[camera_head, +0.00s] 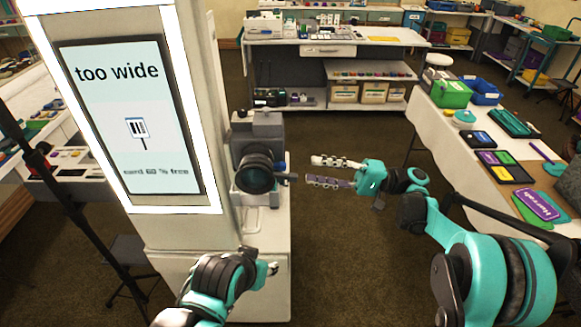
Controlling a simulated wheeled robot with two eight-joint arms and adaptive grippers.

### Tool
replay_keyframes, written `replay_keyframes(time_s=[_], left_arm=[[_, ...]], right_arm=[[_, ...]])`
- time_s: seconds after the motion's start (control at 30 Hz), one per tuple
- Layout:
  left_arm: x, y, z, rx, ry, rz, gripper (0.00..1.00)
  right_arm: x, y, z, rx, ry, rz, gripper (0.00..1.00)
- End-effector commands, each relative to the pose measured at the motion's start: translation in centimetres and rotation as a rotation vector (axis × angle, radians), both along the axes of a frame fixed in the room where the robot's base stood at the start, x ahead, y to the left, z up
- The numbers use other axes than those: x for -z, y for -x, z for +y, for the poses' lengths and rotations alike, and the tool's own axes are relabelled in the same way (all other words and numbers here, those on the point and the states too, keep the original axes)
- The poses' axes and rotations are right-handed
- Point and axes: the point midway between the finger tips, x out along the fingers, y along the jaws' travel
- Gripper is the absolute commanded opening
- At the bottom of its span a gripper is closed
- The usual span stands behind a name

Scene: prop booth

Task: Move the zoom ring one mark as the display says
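The display (131,118) on the white booth reads "too wide", with a small card icon and a line that seems to read "card 60 % free". The camera (258,130) stands on a shelf at the booth's right side. Its dark lens with the zoom ring (255,174) faces toward me; ring marks are too small to read. A short lever sticks out to the right of the lens. My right gripper (312,170) is open and empty, its fingers pointing left, just right of the lever. My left gripper (272,268) is low, below the camera; its fingers are mostly hidden.
A white prop table (450,128) with a green bin, a blue basket and several flat props runs along the right. A shelf unit (335,50) with boxes stands at the back. A dark pole (62,190) stands at left. The floor between the booth and table is clear.

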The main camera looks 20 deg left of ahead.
Motion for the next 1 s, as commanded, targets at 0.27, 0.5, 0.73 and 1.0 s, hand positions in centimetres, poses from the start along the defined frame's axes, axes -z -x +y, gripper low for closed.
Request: replay_keyframes(time_s=[0.27, 0.5, 0.73, 1.0], left_arm=[[1.1, 0.0, 0.0, 0.0, 0.0, 0.0, 0.4], [1.7, 0.0, 0.0, 0.0, 0.0, 0.0, 0.4], [1.7, 0.0, 0.0, 0.0, 0.0, 0.0, 0.4], [1.7, 0.0, 0.0, 0.0, 0.0, 0.0, 0.4]], right_arm=[[-0.6, 1.2, 3.9, -0.005, -0.001, 0.0, 0.38], [-1.3, 2.0, 6.7, -0.002, -0.001, 0.0, 0.38], [-1.5, 2.1, 7.1, 0.0, 0.0, 0.0, 0.38], [-1.5, 2.1, 7.1, 0.0, 0.0, 0.0, 0.0]])
